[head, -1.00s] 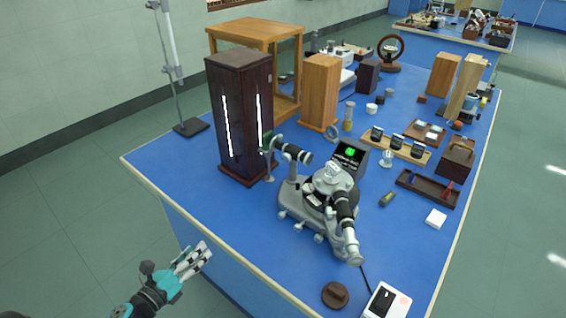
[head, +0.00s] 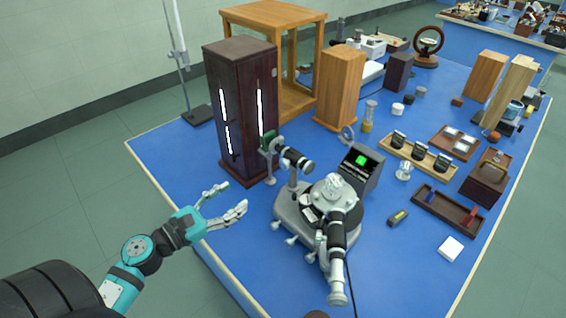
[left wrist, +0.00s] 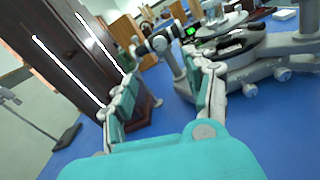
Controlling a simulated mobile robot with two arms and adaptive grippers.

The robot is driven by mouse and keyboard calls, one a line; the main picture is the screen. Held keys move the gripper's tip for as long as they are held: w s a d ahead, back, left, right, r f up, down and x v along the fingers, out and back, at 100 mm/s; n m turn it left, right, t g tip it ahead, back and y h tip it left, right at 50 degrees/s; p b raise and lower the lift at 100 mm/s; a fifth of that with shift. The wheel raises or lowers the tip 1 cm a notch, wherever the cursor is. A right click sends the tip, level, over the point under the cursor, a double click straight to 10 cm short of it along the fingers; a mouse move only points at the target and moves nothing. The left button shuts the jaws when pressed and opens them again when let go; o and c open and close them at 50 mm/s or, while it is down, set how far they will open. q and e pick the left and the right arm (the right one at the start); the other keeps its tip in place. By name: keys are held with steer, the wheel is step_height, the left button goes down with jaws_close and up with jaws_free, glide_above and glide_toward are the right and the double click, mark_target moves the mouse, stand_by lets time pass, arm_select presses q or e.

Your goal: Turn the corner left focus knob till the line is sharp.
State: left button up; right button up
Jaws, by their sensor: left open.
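The spectrometer (head: 318,215) stands near the left corner of the blue bench, with a grey base, round table and two black-and-silver tubes. One tube, the collimator (head: 294,159), points toward the tall dark cabinet with glowing slits. The telescope (head: 338,255) points toward the near edge. Several small pale knobs (head: 291,240) line the base; I cannot tell which is the focus knob. My left gripper (head: 229,199) is open and empty, left of the spectrometer, apart from it. In the left wrist view its fingers (left wrist: 166,78) frame the bench, with the spectrometer (left wrist: 245,62) beyond to the right.
The tall dark cabinet (head: 240,110) stands behind my left gripper. A small dark display (head: 362,166) with a green mark stands behind the spectrometer; its line, if any, is too small to read. Wooden blocks, trays and a white box (head: 450,248) fill the right side.

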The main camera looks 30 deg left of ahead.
arm_select(q)
steer(key=p, duration=0.2)
glide_toward(282, 165)
steer(key=p+x, duration=0.2)
steer(key=x, duration=0.5)
steer(key=shift+w+d+r+p, duration=0.1)
steer(key=shift+w+d+p, duration=0.1)
steer(key=shift+w+p, duration=0.2)
steer(key=shift+w+d, duration=0.1)
steer(key=shift+w, duration=0.25)
jaws_close()
arm_select(e)
steer(key=r, duration=0.1)
steer(key=s+r, duration=0.1)
steer(key=r, duration=0.3)
steer(key=shift+s+a+r, duration=0.1)
steer(key=shift+s+r, duration=0.05)
steer(key=shift+s, duration=0.15)
